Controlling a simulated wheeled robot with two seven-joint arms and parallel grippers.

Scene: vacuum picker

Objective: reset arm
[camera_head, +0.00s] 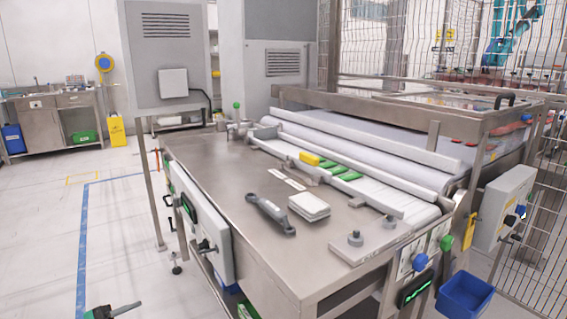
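Neither of my grippers shows in the head view, and I see no part of my arms that I can be sure of. A steel worktable (215,170) stands in front of me. A small stack of white flat pieces (309,206) lies to the right of the tool. A grey plate with two round knobs (370,238) is at the table's right front.
A white roller conveyor (390,190) adjoins the table, with green blocks (332,167) and a yellow block (310,158) on it. A blue bin (464,296) hangs at right. A wire-mesh fence (410,45) rises behind. Floor at left is mostly clear; a dark-green object (108,312) shows at the bottom edge.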

